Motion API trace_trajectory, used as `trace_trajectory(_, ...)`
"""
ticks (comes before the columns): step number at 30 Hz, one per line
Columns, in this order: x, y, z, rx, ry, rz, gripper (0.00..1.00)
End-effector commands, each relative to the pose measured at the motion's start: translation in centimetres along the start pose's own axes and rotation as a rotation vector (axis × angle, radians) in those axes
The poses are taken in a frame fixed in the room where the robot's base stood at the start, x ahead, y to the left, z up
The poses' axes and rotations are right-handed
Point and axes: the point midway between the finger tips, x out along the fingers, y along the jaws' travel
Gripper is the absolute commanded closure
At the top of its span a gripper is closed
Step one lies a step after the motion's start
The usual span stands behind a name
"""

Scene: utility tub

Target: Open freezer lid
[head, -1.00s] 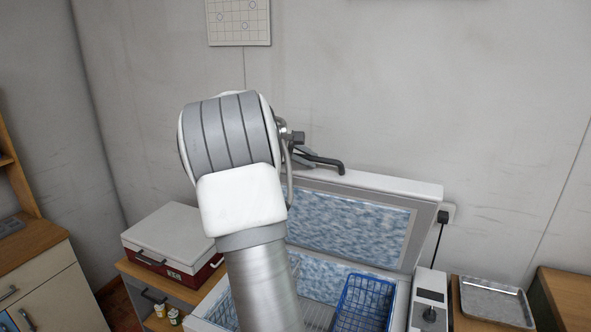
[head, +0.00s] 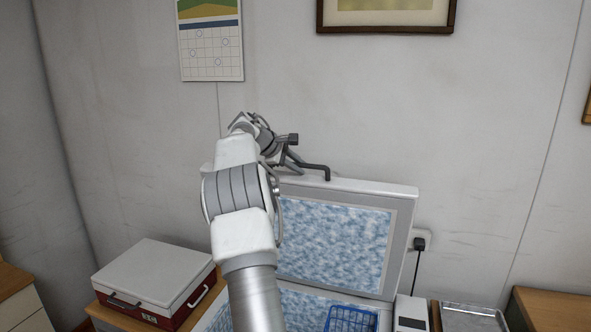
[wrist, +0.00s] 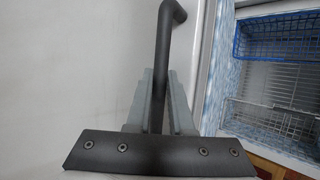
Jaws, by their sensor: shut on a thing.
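The freezer lid (head: 335,242) stands raised, close to upright, in the head view, with its frosty inner panel facing me. Its dark handle (head: 318,166) sticks up at the top edge and also shows as a bent bar in the wrist view (wrist: 162,38). My gripper (head: 286,157) is at the handle's left end, partly hidden behind my arm in the head view. In the wrist view, the grey fingers of my gripper (wrist: 160,85) are shut on the handle, one on each side of the bar.
A blue wire basket (head: 351,320) is inside the open freezer; a grey wire basket (wrist: 268,88) shows beside it. A white-topped red box (head: 155,273) stands left. A metal tray (head: 470,319) is at right. The wall is close behind the lid.

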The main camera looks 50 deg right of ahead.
Motion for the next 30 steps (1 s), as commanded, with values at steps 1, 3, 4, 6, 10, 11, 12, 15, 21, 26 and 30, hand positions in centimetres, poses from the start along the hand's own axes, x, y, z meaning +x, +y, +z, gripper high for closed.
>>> trace_trajectory(1,0.06,0.21,-0.1,-0.001,0.002,0.002,1.0)
trace_trajectory(3,0.15,0.32,-0.12,-0.002,0.002,0.001,1.0)
trace_trajectory(4,0.18,0.35,-0.13,-0.002,0.002,0.001,1.0)
trace_trajectory(6,0.23,0.41,-0.14,-0.002,0.002,0.001,1.0)
trace_trajectory(10,0.24,0.44,-0.14,-0.001,0.002,0.001,1.0)
trace_trajectory(11,0.25,0.44,-0.14,-0.001,0.002,0.001,1.0)
trace_trajectory(12,0.24,0.43,-0.13,-0.001,0.002,0.001,1.0)
trace_trajectory(15,0.24,0.43,-0.13,-0.001,0.002,0.001,1.0)
trace_trajectory(21,0.23,0.42,-0.12,-0.001,0.001,0.0,0.57)
trace_trajectory(26,0.24,0.4,-0.1,0.0,0.001,0.0,0.5)
trace_trajectory(30,0.25,0.38,-0.09,0.0,0.0,-0.001,0.5)
